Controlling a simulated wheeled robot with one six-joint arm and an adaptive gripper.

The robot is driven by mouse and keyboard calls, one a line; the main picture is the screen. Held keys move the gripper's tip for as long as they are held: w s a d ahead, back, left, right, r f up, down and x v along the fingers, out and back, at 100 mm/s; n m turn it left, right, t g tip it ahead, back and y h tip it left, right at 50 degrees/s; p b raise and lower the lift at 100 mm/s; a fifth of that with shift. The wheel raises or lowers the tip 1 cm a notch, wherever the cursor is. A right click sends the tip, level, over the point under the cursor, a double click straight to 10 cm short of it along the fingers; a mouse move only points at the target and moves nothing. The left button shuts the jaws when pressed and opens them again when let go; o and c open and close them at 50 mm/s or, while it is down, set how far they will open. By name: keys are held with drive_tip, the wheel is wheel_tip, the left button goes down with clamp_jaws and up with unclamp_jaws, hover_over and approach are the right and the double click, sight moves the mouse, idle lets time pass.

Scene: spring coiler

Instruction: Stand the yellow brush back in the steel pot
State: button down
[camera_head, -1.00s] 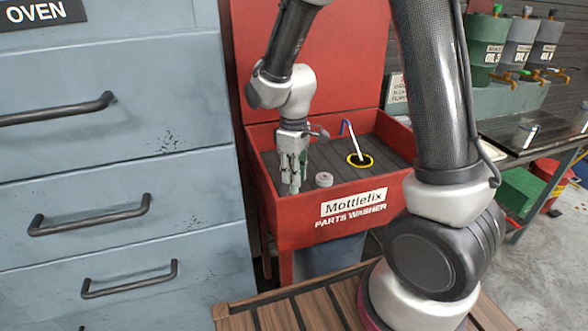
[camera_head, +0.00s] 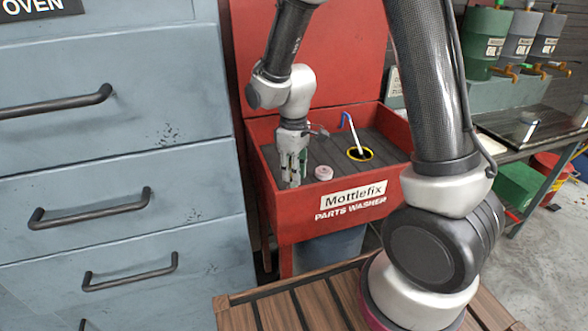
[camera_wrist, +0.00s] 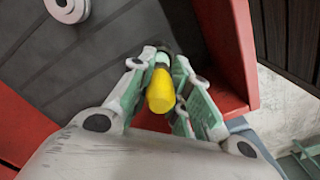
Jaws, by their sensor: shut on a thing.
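My gripper (camera_head: 292,178) points down into the left front part of the red parts washer (camera_head: 330,228). In the wrist view my gripper (camera_wrist: 163,68) is shut on the yellow brush (camera_wrist: 161,92). The brush's yellow rounded end faces the wrist camera between the fingers, and its far end is partly hidden by the fingers. I cannot tell whether its far end touches anything. In the head view I cannot make the brush out. I cannot identify the steel pot in either view.
A small pale round piece (camera_head: 323,173) lies on the washer floor, right of my gripper; it also shows in the wrist view (camera_wrist: 66,8). Further right is a yellow-rimmed opening (camera_head: 368,157) with a thin blue-and-white spout (camera_head: 352,130). Grey drawers (camera_head: 120,190) stand at left.

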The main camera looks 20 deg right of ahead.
drive_tip(key=shift+f, duration=1.55)
drive_tip(key=c, duration=1.3)
unclamp_jaws()
drive_tip(key=shift+o, duration=0.2)
wheel_tip(320, 180, up, 12)
drive_tip(key=s+d+r+m+t, duration=0.2)
drive_tip(key=s+d+r+m, duration=0.2)
drive_tip(key=s+d+r, duration=0.3)
drive_tip(key=s+d+r+m+t, duration=0.2)
drive_tip(key=s+d+r+m, duration=0.3)
drive_tip(key=s, duration=0.7)
wheel_tip(320, 180, up, 2)
drive_tip(key=d, duration=0.3)
